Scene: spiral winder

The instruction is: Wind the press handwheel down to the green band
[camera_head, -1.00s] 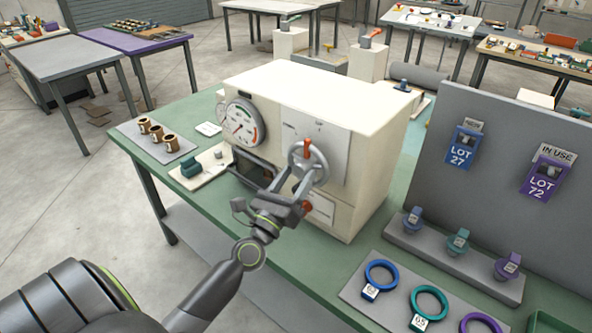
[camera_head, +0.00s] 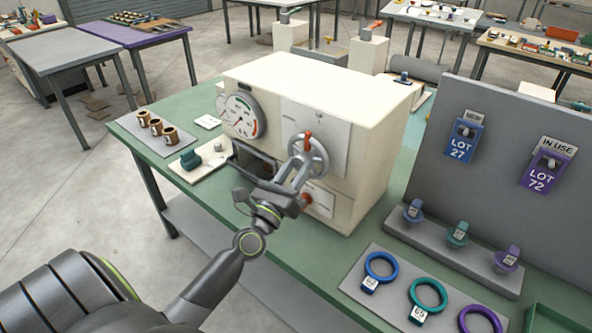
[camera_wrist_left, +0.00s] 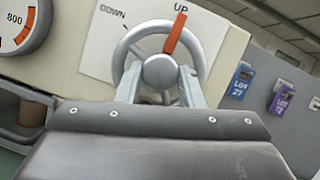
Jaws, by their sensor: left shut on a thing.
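The press (camera_head: 310,95) is a cream box on the green table. On its front is a grey handwheel (camera_head: 322,153) with a red spoke, which points up near "UP" in the left wrist view (camera_wrist_left: 175,33). A round gauge (camera_head: 240,116) with green and red bands sits left of the wheel; the needle's reading is too small to tell. My left gripper (camera_head: 301,166) is shut on the handwheel, its fingers at the wheel's lower part. In the left wrist view they stand either side of the hub (camera_wrist_left: 160,72). My right gripper is out of view.
Left of the press are three brown cups (camera_head: 157,127) and a small plate with a green block (camera_head: 190,159). To the right stand a grey panel with lot tags (camera_head: 465,138), a stepped rack of knobs (camera_head: 458,235) and a tray of coloured rings (camera_head: 428,296).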

